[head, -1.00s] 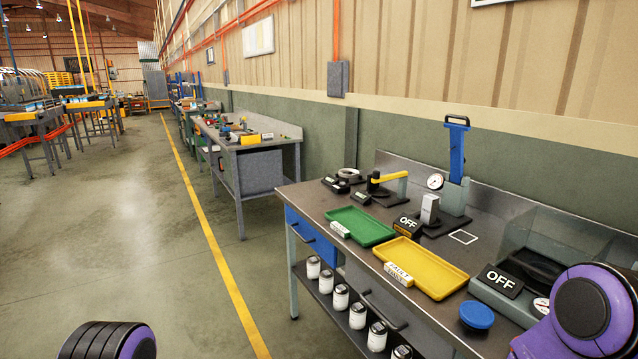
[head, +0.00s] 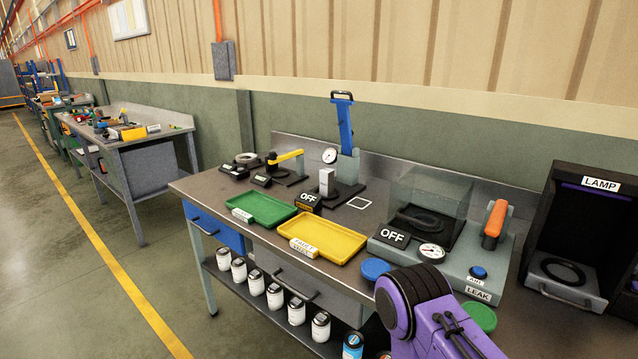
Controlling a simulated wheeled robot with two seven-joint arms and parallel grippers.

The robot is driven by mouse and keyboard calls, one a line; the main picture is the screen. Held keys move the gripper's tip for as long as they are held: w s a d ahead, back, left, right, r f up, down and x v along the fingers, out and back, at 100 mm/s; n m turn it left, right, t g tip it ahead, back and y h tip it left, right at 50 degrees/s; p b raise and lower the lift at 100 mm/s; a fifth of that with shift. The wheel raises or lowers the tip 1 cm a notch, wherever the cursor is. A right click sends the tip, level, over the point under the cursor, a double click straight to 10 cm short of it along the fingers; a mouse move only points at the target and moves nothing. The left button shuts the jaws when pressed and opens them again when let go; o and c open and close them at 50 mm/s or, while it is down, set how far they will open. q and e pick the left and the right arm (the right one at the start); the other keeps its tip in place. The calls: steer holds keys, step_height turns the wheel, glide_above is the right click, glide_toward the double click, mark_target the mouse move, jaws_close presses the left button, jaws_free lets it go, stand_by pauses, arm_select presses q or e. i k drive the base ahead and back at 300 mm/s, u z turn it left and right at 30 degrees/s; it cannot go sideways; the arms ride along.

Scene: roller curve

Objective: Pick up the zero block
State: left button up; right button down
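No block with a readable "zero" label shows. An upright pale metal block (head: 326,182) stands on the dark base of the gauge stand (head: 346,165) with the blue lever, towards the back of the workbench (head: 205,185); I cannot tell whether it is the zero block. A purple and black link of my arm covers part of the bench's front edge at the lower right. Neither of my grippers is in view.
A green tray (head: 262,222) and a yellow tray (head: 350,249) lie on the bench. To their right are the leak tester (head: 490,268) and the lamp box (head: 541,225). Several bottles (head: 273,296) stand on the shelf below. Floor (head: 70,290) is clear at left.

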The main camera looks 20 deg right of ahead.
mark_target(326, 186)
steer(key=u, duration=1.4)
steer(key=i, duration=1.9)
steer(key=z, duration=3.75)
